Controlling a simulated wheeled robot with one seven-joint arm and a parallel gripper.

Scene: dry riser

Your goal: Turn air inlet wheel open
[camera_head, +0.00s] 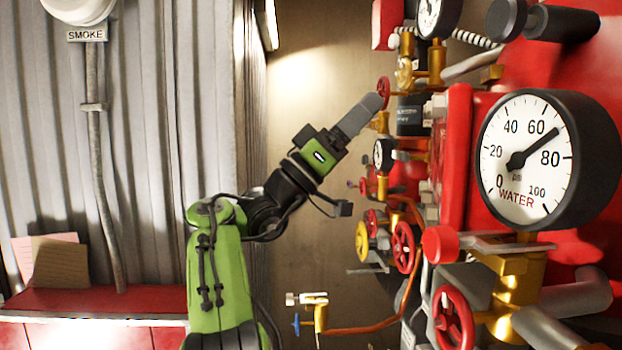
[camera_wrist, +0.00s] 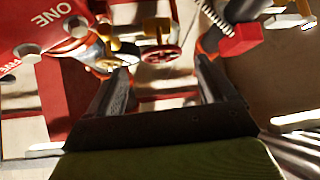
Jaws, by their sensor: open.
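My gripper (camera_head: 372,104) is at the end of the green and black arm, reaching up and right to the valve panel. Its tips are close to a small red handwheel (camera_head: 383,90) on brass fittings. In the wrist view my gripper (camera_wrist: 163,72) has its two dark fingers spread, with nothing held. A red handwheel (camera_wrist: 160,54) shows beyond and between the fingertips; I cannot tell whether they touch it. No label in view tells which wheel is the air inlet. Other red wheels (camera_head: 404,247) and a yellow wheel (camera_head: 361,241) sit lower on the panel.
A large WATER gauge (camera_head: 520,160) stands out at the right, with a smaller gauge (camera_head: 384,154) near the arm. A brass valve with a blue handle (camera_head: 320,318) is low in the middle. A red shelf (camera_head: 80,300) is at the left. The brown wall behind the arm is clear.

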